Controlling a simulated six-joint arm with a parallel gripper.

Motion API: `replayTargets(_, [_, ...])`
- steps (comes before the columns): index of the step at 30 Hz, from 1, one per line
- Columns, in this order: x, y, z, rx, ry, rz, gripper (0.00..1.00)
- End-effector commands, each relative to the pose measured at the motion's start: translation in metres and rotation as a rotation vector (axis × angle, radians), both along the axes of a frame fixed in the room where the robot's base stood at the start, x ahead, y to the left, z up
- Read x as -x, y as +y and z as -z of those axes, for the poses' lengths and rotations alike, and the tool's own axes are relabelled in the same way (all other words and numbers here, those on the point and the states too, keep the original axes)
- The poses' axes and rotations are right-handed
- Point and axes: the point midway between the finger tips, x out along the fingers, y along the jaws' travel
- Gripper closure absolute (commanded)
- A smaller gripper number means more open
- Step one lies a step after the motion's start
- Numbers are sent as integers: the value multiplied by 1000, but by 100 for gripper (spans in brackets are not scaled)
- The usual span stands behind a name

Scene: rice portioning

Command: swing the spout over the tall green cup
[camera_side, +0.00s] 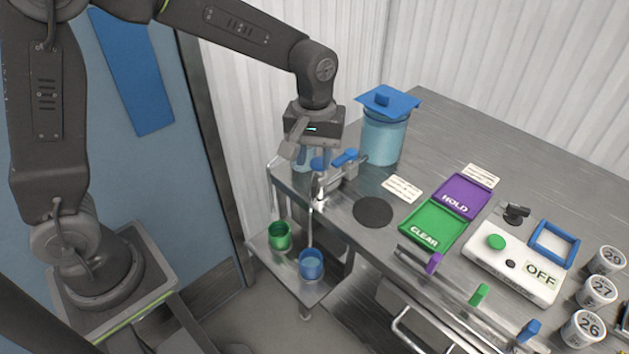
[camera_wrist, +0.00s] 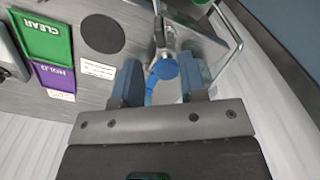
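The green cup (camera_side: 280,236) stands on the low shelf at left in the side view. A blue cup (camera_side: 311,264) stands to its right and nearer the camera. A thin metal spout (camera_side: 310,228) hangs from the tap at the table edge, its lower end above the blue cup. My gripper (camera_side: 314,166) is at the tap, pointing down. In the wrist view my gripper (camera_wrist: 162,78) is open, its two blue-grey fingers on either side of a round blue knob (camera_wrist: 166,69), with gaps visible on both sides. The cups are not clear in the wrist view.
A blue-lidded container (camera_side: 384,138) stands behind the tap, with a blue handle (camera_side: 345,157) beside my gripper. A dark disc (camera_side: 373,211), a green CLEAR tray (camera_side: 432,225), a purple HOLD tray (camera_side: 463,196) and an OFF control box (camera_side: 515,262) lie right.

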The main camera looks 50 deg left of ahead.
Motion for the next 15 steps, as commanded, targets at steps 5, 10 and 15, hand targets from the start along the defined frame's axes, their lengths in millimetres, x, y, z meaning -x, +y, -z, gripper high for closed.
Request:
replayTargets(5, [1, 0, 36, -1, 4, 0, 62])
replayTargets(10, [0, 0, 58, 0, 1, 1, 62])
replayTargets(15, [0, 0, 68, 0, 1, 1, 62])
